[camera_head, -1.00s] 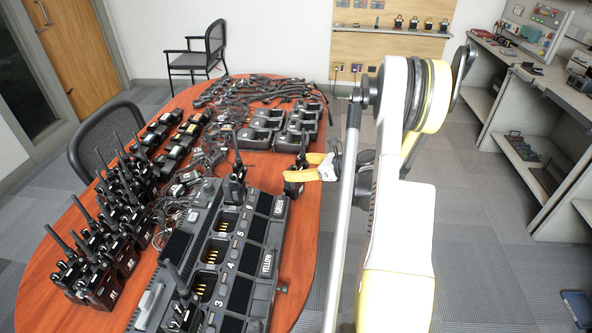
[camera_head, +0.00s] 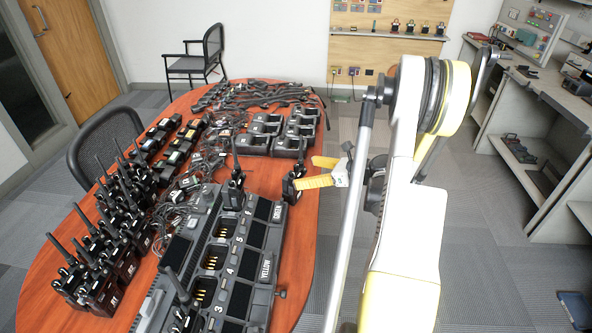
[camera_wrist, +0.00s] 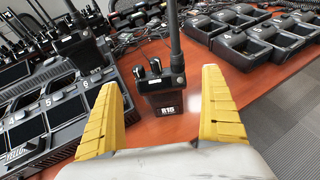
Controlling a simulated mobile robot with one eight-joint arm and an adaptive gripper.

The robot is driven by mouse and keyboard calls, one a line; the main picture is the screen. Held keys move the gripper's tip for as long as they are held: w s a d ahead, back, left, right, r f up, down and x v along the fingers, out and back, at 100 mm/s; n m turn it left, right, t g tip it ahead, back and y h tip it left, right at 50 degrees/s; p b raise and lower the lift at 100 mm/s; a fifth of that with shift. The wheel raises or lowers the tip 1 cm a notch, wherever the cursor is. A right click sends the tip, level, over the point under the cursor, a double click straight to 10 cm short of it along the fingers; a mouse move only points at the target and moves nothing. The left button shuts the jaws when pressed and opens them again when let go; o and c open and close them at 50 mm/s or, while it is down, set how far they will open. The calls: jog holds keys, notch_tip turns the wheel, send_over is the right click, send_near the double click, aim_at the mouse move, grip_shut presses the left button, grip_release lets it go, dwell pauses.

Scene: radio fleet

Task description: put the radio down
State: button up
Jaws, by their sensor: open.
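A black radio (camera_head: 293,184) with a tall antenna stands upright on the red-brown table (camera_head: 307,222), near its right edge, just beyond the multi-slot charger (camera_head: 262,237). In the wrist view the radio (camera_wrist: 161,88) carries a white label reading like "R15". My gripper (camera_head: 322,172) has yellow fingers and is open. In the wrist view the two fingers of my gripper (camera_wrist: 166,92) are spread wide, one on each side of the radio, with visible gaps. The radio's base rests on the table.
The charger holds another radio (camera_head: 235,187) close to the left of the standing one; several of its slots are empty. Several single chargers (camera_head: 264,135) stand behind. Many radios (camera_head: 98,270) crowd the table's left side. Cables lie between.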

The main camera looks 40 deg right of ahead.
jog(key=p+v, duration=0.2)
jog(key=v, duration=0.5)
jog(key=w+a+r+m+t+h, duration=0.2)
jog(key=w+a+r+m+h, duration=0.15)
jog(key=r+m, duration=0.55)
jog(key=w+a+r+m+t+h, duration=0.25)
jog(key=w+r+m, duration=0.2)
jog(key=r, duration=0.85)
jog(key=w+a+r+m+t+h, duration=0.25)
jog(key=w+r+m, duration=0.3)
jog(key=r, duration=0.55)
jog(key=s+a+f+m+g+y, duration=0.1)
jog(key=s+a+f+m+g, duration=0.3)
jog(key=a, duration=0.6)
jog(key=s+a+f+m+g+y, duration=0.2)
jog(key=s+a+f+m+g, duration=0.2)
jog(key=s+a+f+m, duration=0.4)
jog(key=s+a+f+m+g+y, duration=0.1)
jog(key=s+a+f+m+g, duration=0.3)
jog(key=s+a+f+m, duration=0.2)
jog(key=s+a+m, duration=0.2)
jog(key=s+a, duration=0.2)
jog(key=a, duration=0.1)
jog(key=shift+s+a+f+m+g+b, duration=0.25)
jog(key=shift+a+f+m+g+b, duration=0.05)
jog(key=shift+a+f+g, duration=0.1)
